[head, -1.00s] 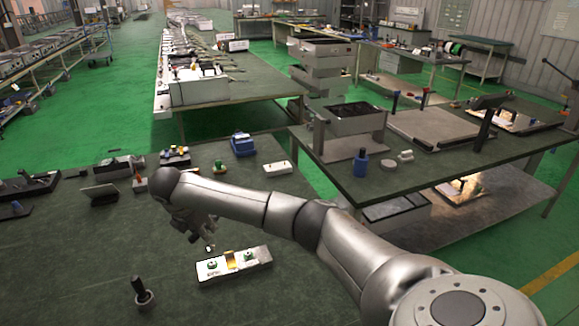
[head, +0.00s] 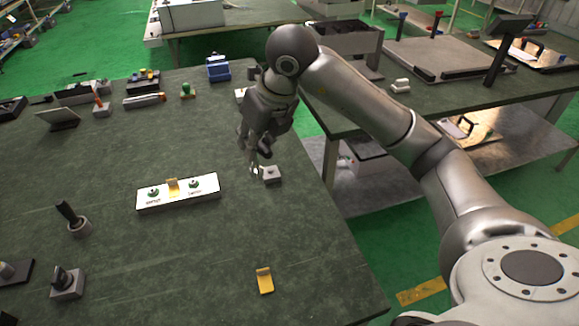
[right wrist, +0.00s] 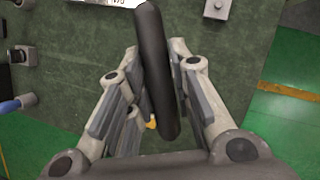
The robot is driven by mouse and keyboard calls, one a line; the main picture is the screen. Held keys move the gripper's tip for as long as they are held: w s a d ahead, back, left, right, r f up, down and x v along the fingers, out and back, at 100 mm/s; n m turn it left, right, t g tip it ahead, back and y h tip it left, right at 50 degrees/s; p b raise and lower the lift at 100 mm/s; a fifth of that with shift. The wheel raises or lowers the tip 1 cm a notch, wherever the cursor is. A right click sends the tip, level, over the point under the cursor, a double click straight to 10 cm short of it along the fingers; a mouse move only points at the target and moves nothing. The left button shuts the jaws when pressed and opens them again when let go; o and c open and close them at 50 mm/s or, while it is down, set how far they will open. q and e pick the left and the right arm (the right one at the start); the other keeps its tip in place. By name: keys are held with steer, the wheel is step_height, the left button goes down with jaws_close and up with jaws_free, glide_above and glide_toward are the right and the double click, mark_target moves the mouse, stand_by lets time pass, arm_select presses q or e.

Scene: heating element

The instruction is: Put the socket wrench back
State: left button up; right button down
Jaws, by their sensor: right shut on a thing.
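My right gripper (head: 258,150) hangs above the table near its right edge, just behind a small grey block (head: 270,174). In the right wrist view, the fingers (right wrist: 153,55) are shut on a long dark handle, which I take to be the socket wrench (right wrist: 152,60). The handle stands out between the fingers at a slight tilt. In the head view the held tool is mostly hidden by the gripper. The grey block also shows at the top of the right wrist view (right wrist: 218,8); contact with it cannot be told. My left gripper is out of view.
A white plate with two green-ringed studs (head: 178,190) lies left of the gripper. A yellow bracket (head: 265,281) lies at the front. Black-handled tools stand in holders (head: 72,218) at the left. Small parts line the back edge.

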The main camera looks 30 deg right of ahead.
steer(key=w+d+f+p, duration=0.2)
steer(key=w+d+f, duration=0.1)
steer(key=f, duration=0.1)
steer(key=w+d+f+p, duration=0.2)
steer(key=w+f, duration=0.2)
steer(key=w+d+f+p, duration=0.2)
steer(key=w+d+f, duration=0.1)
steer(key=f, duration=0.2)
steer(key=shift+w+d, duration=0.3)
steer(key=shift+d, duration=0.05)
steer(key=c, duration=1.3)
jaws_free()
steer(key=shift+f, duration=0.1)
